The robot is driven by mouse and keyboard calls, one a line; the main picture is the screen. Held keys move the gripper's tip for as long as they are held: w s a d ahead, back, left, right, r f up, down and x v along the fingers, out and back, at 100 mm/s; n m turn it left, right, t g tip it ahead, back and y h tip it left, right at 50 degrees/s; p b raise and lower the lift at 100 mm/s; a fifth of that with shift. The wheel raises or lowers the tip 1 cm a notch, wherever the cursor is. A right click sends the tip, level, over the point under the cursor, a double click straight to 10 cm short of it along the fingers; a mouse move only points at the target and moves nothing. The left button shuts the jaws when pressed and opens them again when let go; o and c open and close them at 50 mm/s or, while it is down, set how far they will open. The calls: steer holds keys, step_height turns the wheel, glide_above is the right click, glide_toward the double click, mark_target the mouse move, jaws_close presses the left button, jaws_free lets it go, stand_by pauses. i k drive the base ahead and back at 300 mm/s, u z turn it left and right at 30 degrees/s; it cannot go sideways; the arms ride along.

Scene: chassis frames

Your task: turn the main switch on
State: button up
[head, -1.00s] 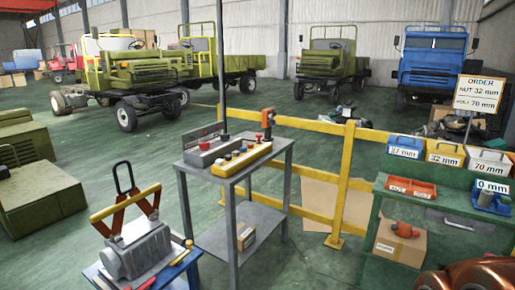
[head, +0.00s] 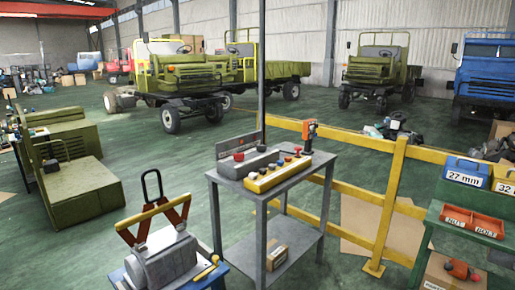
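No switch is labelled as the main switch in view, and I cannot tell which control it is. A grey metal table (head: 222,178) stands near the middle. On it lies a long grey control box (head: 247,166) with red knobs on top. In front of it lies a yellow control box (head: 268,182) with several dark and red buttons. An orange and dark hand tool (head: 310,136) stands upright at the table's far right corner. The positions of the knobs are too small to read. My gripper is not in view.
A grey machine block (head: 162,262) with a red and yellow lifting clamp (head: 155,215) stands on a blue table at the front. A yellow railing (head: 392,200) runs behind the grey table. A green bench (head: 450,222) with bins is at right. Green floor is open at left.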

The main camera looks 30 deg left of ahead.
mark_target(238, 157)
steer(key=u, duration=0.1)
steer(key=i, duration=1.75)
steer(key=u, duration=0.95)
steer(key=i, duration=1.1)
steer(key=u, duration=1.5)
steer(key=i, duration=0.55)
steer(key=u, duration=0.4)
